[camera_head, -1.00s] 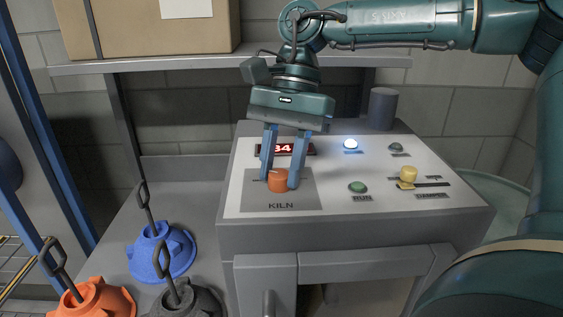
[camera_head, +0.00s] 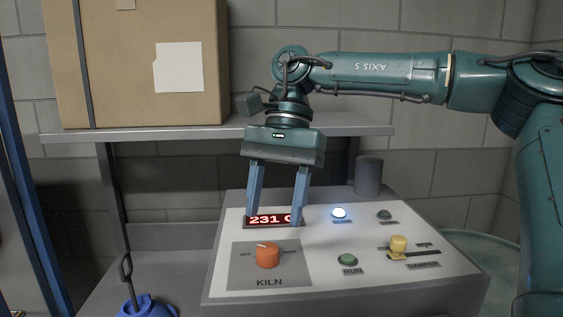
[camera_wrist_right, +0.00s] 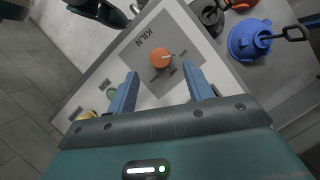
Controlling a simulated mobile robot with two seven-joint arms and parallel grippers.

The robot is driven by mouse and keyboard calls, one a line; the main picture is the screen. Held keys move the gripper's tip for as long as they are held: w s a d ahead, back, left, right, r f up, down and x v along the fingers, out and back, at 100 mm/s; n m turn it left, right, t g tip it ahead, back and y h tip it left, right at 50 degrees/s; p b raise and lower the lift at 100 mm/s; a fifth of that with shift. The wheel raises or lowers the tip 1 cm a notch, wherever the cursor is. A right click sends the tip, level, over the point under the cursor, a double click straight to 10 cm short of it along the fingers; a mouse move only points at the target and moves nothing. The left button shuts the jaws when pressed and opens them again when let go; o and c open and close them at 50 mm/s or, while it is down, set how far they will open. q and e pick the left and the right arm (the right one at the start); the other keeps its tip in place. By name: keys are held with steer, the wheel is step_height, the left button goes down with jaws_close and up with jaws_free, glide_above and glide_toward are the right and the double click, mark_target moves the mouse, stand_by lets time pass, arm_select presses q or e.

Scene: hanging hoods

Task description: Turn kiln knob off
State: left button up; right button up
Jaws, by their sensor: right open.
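The orange kiln knob (camera_head: 267,256) sits on a grey plate marked KILN (camera_head: 298,275) on the sloped white panel (camera_head: 320,260). Its pale pointer mark points up and slightly left in the head view, with the OFF label (camera_head: 245,254) to its left. The knob also shows in the right wrist view (camera_wrist_right: 160,58), clear of the fingers. My right gripper (camera_head: 272,223) is open and empty, above and behind the knob, with its fingers in front of the red display (camera_head: 268,220). The display reads 231 and a partly hidden character. My left gripper is out of view.
A lit white-blue lamp (camera_head: 339,213), a green RUN button (camera_head: 348,260) and a yellow damper slider (camera_head: 398,244) are on the panel. A shelf (camera_head: 340,131) with a cardboard box (camera_head: 150,70) is behind. Blue (camera_wrist_right: 247,40) and orange hanging hoods lie beside the console.

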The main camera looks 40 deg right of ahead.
steer(key=v, duration=0.8)
steer(key=shift+s+f, duration=0.1)
